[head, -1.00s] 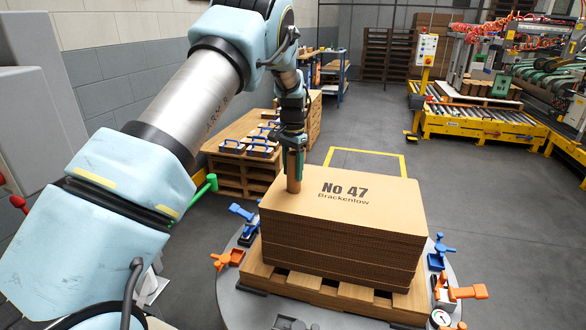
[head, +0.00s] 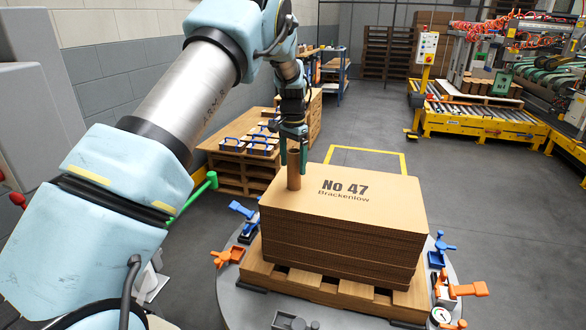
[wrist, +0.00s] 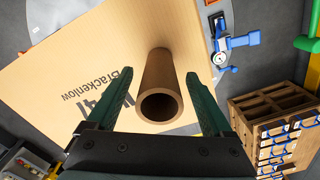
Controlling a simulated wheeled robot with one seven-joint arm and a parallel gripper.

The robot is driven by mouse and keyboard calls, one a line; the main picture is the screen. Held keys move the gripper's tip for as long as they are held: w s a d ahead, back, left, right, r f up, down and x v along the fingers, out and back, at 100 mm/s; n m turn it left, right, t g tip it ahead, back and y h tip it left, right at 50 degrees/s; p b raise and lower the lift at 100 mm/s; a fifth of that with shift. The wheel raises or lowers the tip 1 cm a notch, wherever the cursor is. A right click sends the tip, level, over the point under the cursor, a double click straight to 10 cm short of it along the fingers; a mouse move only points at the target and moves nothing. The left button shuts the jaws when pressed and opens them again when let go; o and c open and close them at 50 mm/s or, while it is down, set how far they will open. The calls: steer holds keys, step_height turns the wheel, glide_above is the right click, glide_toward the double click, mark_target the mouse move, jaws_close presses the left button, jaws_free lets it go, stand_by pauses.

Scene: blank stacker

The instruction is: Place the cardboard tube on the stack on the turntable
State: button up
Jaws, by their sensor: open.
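The brown cardboard tube (head: 294,170) stands upright on top of the cardboard stack (head: 345,240), near its left back corner. The stack carries the print "No 47 Brackenlow" and rests on a wooden pallet on the grey turntable (head: 238,306). My gripper (head: 294,152) is open around the upper part of the tube, with a finger on either side. In the wrist view the tube (wrist: 161,85) shows its open end between the two spread green fingers (wrist: 155,88), with gaps at both sides.
Blue and orange clamps (head: 228,257) ring the turntable. A pallet with several blue-handled blocks (head: 247,145) stands behind to the left. A yellow roller conveyor (head: 470,122) is at the back right. Floor right of the turntable is clear.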

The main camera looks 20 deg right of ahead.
step_height(320, 180, up, 10)
steer(key=shift+r+b, duration=0.2)
steer(key=shift+b, duration=0.7)
steer(key=s+a+f+n, duration=0.15)
steer(key=a+n, duration=0.45)
steer(key=a, duration=1.6)
steer(key=s+a+f+n, duration=0.2)
steer(key=s+a+n, duration=0.1)
steer(key=s+a, duration=0.5)
steer(key=s+a+f+n+t, duration=0.1)
steer(key=s+a+f+n, duration=0.1)
steer(key=s+a, duration=0.7)
steer(key=shift+s+n+t, duration=0.3)
steer(key=shift+s+n, duration=0.4)
steer(key=shift+s, duration=0.05)
steer(key=shift+a+f, duration=0.1)
